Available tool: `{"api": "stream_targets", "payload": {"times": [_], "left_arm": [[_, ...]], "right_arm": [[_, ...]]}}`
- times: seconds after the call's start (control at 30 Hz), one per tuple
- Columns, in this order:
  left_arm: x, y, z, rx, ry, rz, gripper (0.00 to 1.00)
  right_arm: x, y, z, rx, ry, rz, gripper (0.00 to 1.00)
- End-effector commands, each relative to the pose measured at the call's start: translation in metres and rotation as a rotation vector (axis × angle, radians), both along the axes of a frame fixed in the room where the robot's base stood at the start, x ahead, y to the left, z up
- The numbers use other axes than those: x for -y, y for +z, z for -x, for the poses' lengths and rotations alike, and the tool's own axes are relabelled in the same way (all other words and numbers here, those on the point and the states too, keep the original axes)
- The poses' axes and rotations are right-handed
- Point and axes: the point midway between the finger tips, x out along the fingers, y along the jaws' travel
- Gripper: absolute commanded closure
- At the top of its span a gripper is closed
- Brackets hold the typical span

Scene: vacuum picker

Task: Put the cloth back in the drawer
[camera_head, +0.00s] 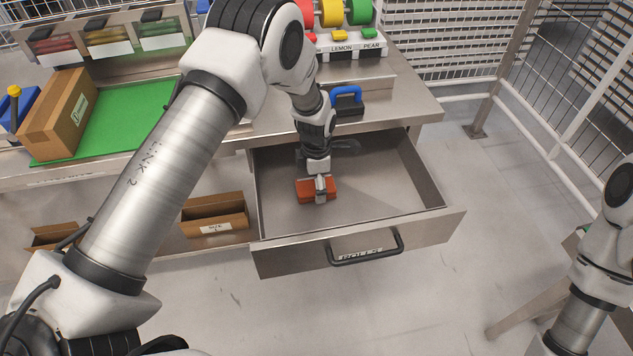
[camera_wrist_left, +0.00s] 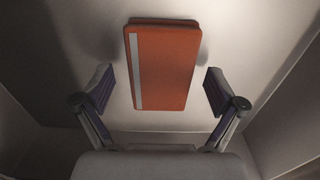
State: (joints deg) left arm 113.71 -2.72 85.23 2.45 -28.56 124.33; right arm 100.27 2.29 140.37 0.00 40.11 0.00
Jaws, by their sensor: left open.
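The cloth (camera_head: 309,189) is a folded orange block with a pale stripe. It lies inside the open drawer (camera_head: 420,224), toward the left of its floor. In the left wrist view the cloth (camera_wrist_left: 170,65) lies flat on the drawer floor, between and just ahead of the two fingers. My left gripper (camera_head: 319,194) reaches down into the drawer over the cloth. In the left wrist view my left gripper (camera_wrist_left: 160,92) is open, with a gap between each finger and the cloth. My right arm shows at the right edge of the head view, but its gripper is out of view.
The drawer's black handle (camera_head: 366,248) faces front. A small open carton (camera_head: 214,214) sits left of the drawer.

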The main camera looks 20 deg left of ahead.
Motion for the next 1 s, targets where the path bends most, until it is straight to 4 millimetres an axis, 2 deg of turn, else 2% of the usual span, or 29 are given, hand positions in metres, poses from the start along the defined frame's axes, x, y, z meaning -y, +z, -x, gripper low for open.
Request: {"api": "stream_targets", "payload": {"times": [0.17, 0.4, 0.57, 0.67, 1.0], "left_arm": [[0.0, 0.021, 0.0, 0.0, 0.0, 0.0, 0.05], [0.0, 0.085, -0.001, 0.001, 0.0, 0.0, 0.05], [0.0, 0.118, 0.0, 0.0, 0.0, 0.0, 0.05], [0.0, 0.125, 0.0, -0.001, 0.0, 0.001, 0.05], [0.0, 0.123, 0.0, 0.0, 0.0, 0.0, 0.05]], "right_arm": [[0.0, 0.016, 0.0, 0.0, 0.0, 0.0, 0.6], [0.0, 0.065, 0.0, 0.0, 0.0, 0.0, 0.6], [0.0, 0.088, 0.0, 0.0, 0.0, 0.0, 0.6], [0.0, 0.092, 0.0, 0.0, 0.0, 0.0, 0.6], [0.0, 0.089, 0.0, 0.0, 0.0, 0.0, 0.6]]}}
